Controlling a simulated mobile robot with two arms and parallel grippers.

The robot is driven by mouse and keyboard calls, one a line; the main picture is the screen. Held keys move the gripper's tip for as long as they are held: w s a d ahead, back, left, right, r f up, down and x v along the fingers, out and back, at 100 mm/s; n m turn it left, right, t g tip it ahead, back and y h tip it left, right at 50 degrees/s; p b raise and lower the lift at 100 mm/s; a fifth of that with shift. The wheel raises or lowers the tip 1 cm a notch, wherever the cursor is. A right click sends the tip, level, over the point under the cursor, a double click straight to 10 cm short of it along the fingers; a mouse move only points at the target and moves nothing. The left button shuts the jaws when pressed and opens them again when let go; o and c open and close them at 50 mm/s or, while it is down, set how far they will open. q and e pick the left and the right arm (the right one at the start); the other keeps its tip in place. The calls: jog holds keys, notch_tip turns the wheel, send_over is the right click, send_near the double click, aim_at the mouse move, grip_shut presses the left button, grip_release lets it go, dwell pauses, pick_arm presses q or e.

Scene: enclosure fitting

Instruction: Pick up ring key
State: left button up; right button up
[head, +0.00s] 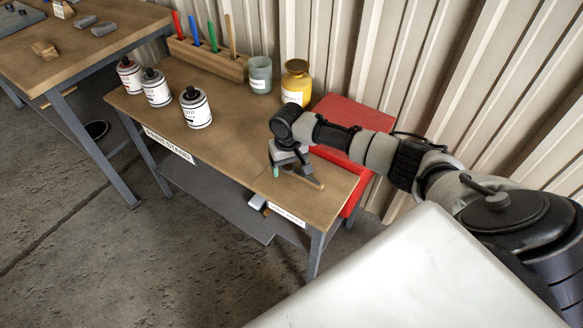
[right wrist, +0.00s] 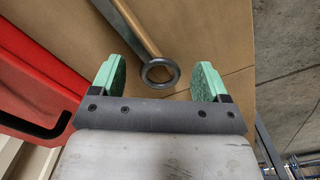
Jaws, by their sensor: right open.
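The ring key lies on the brown table top, with a grey metal ring (right wrist: 147,73) at one end and a bar with a wooden-looking side running away from it. In the head view its brown bar (head: 309,182) shows beside my right gripper (head: 288,168); the ring is hidden there. My right gripper is open and points down over the table. In the right wrist view, its green fingertips (right wrist: 157,80) stand on either side of the ring, with gaps on both sides. My left gripper is not in view.
A red box (head: 345,118) stands close behind the gripper. A yellow jar (head: 297,82), a grey-green cup (head: 260,76), a wooden brush holder (head: 205,60) and several labelled cans (head: 196,110) stand farther along the table. The table's front right edge is near the key.

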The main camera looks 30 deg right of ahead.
aim_at(290, 168)
jog(key=c, duration=1)
jog(key=shift+w+r+b, duration=0.15)
jog(key=shift+r+b, duration=0.05)
jog(key=shift+b, duration=0.25)
jog(key=r, duration=0.4)
jog(key=shift+s+d+r, duration=0.1)
jog(key=shift+s+r, duration=0.2)
jog(key=shift+r, duration=0.1)
jog(key=s+d+r, duration=0.2)
jog(key=d, duration=0.1)
jog(key=s+d+r, duration=0.2)
jog(key=d, duration=0.1)
jog(key=s+d+r, duration=0.2)
jog(key=d, duration=0.1)
jog(key=shift+s+r+p, duration=0.15)
jog(key=shift+s+p, duration=0.15)
jog(key=shift+s, duration=0.1)
